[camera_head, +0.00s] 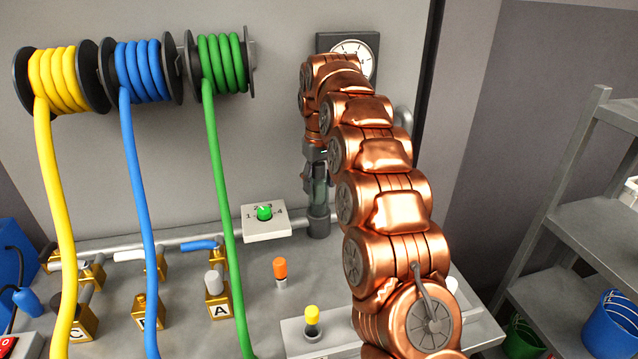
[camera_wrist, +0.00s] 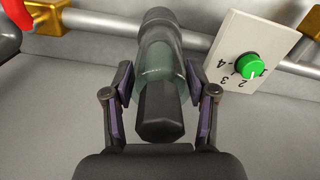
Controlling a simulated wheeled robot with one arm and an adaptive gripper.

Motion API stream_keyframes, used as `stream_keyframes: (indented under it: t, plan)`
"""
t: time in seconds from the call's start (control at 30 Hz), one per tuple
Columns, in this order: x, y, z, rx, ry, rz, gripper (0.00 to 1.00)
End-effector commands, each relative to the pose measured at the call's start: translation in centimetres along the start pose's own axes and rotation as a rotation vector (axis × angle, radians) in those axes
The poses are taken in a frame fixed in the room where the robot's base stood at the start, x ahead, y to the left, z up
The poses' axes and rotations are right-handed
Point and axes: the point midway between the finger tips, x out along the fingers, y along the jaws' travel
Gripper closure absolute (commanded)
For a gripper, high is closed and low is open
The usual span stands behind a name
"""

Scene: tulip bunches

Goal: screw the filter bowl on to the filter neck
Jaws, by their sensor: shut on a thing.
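The filter bowl (camera_wrist: 165,68) is a clear, greenish cup with a dark faceted end (camera_wrist: 160,112) facing my wrist camera. My gripper (camera_wrist: 158,82) is shut on it, with one purple-padded finger on each side. In the head view my gripper (camera_head: 316,158) points down and the clear bowl (camera_head: 319,190) shows below it. The dark filter neck (camera_head: 319,226) stands in line under the bowl, at the pipe. It also shows beyond the bowl in the wrist view (camera_wrist: 158,18). The bowl's far end meets or overlaps the neck. I cannot tell whether the threads are engaged.
A white plate with a green knob (camera_head: 264,212) is close left of the filter. A gauge (camera_head: 352,50) is on the wall behind my arm. Yellow, blue and green hoses (camera_head: 215,150) hang at the left. Brass valve blocks (camera_head: 218,300) stand on the bench.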

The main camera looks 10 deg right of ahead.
Motion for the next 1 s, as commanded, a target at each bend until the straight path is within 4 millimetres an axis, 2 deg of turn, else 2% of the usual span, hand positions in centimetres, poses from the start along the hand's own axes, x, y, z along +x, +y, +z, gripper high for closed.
stream_keyframes:
  t: [0.3, 0.73, 1.0]
  plan:
    - [0.13, -0.02, -0.01, 0.27, 0.002, 0.001, 0.81]
    - [0.08, -0.03, -0.04, 0.321, 0.003, 0.001, 0.81]
    - [0.19, -0.08, -0.09, 0.577, 0.006, 0.001, 0.81]
